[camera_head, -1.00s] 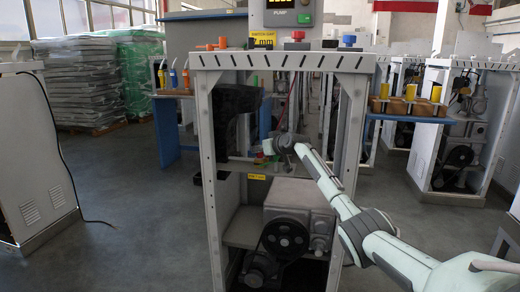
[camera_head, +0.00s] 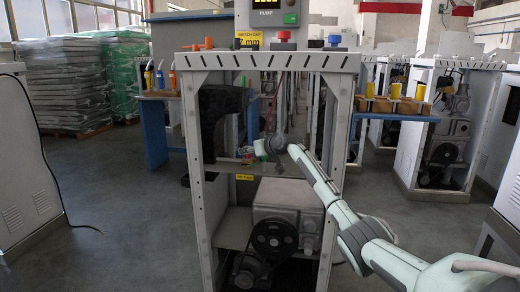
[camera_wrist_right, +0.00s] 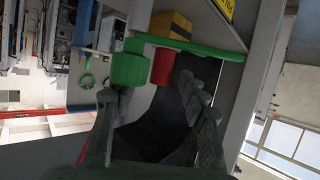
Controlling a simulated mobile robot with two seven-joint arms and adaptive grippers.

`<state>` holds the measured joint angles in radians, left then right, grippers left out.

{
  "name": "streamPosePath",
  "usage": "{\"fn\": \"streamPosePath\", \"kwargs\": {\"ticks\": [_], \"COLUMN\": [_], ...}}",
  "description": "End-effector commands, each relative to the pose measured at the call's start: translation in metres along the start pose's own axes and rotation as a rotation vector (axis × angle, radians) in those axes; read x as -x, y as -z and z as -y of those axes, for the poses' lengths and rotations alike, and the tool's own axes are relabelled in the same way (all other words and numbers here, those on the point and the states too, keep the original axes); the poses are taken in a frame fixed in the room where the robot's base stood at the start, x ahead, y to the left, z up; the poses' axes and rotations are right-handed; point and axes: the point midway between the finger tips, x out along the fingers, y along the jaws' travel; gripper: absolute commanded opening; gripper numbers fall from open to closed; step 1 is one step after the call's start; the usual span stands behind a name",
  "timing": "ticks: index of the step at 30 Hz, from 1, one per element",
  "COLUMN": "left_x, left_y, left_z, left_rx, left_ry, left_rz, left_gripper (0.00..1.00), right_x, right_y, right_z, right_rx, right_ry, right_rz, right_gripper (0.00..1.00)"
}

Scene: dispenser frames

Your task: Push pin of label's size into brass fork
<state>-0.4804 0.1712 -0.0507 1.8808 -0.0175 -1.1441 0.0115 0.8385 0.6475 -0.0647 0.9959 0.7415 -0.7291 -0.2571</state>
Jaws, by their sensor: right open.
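My right gripper (camera_head: 262,147) is inside the grey dispenser frame (camera_head: 197,150). In the right wrist view its two fingers (camera_wrist_right: 160,112) are spread with nothing held between them. Ahead of the fingers are a green cylinder (camera_wrist_right: 129,69) and a red cylinder (camera_wrist_right: 161,66) beside a thin green bar (camera_wrist_right: 190,47). The green cylinder is near the tip of one finger; I cannot tell whether they touch. A yellow "SWITCH GAP" label (camera_head: 248,35) is on top of the frame, its size unreadable. I cannot make out a brass fork. My left gripper is not in view.
A motor with a black pulley (camera_head: 274,236) sits low inside. A yellow block (camera_wrist_right: 174,25) is beyond the cylinders. Blue tables with bottles (camera_head: 160,75) and yellow cylinders (camera_head: 395,91) stand behind.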

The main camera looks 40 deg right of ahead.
Motion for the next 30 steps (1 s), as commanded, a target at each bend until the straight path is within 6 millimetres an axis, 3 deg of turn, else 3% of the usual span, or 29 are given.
{"fn": "streamPosePath", "kwargs": {"ticks": [9, 15, 30], "left_x": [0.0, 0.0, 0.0], "left_y": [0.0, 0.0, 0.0], "left_z": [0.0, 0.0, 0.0], "left_rx": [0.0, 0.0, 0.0], "left_ry": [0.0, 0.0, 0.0], "left_rz": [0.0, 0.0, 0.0], "left_gripper": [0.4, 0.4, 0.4], "right_x": [0.062, 0.089, 0.096], "right_y": [-0.001, -0.001, -0.001], "right_z": [0.001, 0.001, 0.002], "right_rx": [0.006, 0.003, 0.001], "right_ry": [0.0, 0.001, 0.002], "right_rz": [0.001, 0.002, 0.002], "right_gripper": [0.44, 0.44, 0.44]}}
